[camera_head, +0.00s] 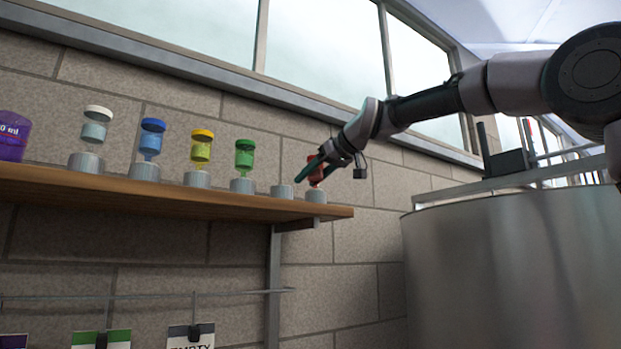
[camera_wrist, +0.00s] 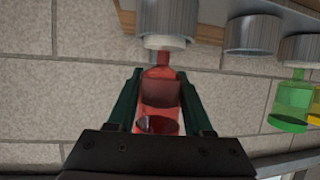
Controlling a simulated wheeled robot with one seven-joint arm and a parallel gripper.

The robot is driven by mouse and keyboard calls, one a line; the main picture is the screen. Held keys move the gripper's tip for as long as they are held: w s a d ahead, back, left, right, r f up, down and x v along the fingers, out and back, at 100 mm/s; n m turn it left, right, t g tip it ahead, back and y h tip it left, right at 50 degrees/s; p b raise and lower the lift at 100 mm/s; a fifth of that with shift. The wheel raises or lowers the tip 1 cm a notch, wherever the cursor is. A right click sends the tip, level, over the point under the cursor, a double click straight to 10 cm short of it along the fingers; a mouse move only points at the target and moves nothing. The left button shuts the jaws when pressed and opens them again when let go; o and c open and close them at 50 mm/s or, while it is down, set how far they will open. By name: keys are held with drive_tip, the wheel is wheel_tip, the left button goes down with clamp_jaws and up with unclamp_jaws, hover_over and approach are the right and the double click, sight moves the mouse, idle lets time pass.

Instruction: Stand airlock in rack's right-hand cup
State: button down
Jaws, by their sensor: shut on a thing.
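A red, see-through airlock (camera_head: 316,173) is upright between the fingers of my gripper (camera_head: 310,176), directly above the rack's right-hand cup (camera_head: 316,196). In the wrist view the airlock (camera_wrist: 161,92) sits between both green-black fingers (camera_wrist: 160,88), and my gripper is shut on it. There its narrow stem meets the pale mouth of the grey ribbed cup (camera_wrist: 167,20). How deep the stem sits in the cup cannot be told. One finger partly covers the airlock in the head view.
An empty cup (camera_head: 282,191) stands just left. Farther left, green (camera_head: 244,158), yellow (camera_head: 202,148), blue (camera_head: 152,138) and white-capped (camera_head: 95,127) airlocks stand in cups on the wooden shelf (camera_head: 170,197). A steel tank (camera_head: 510,265) fills the lower right.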

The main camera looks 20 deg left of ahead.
drive_tip(key=shift+c, duration=1.5)
unclamp_jaws()
drive_tip(key=shift+f, duration=0.1)
drive_tip(key=shift+s+d+r, duration=0.1)
drive_tip(key=shift+d+r, duration=0.15)
drive_tip(key=shift+r, duration=0.05)
drive_tip(key=v, duration=1.1)
drive_tip(key=shift+s, duration=0.15)
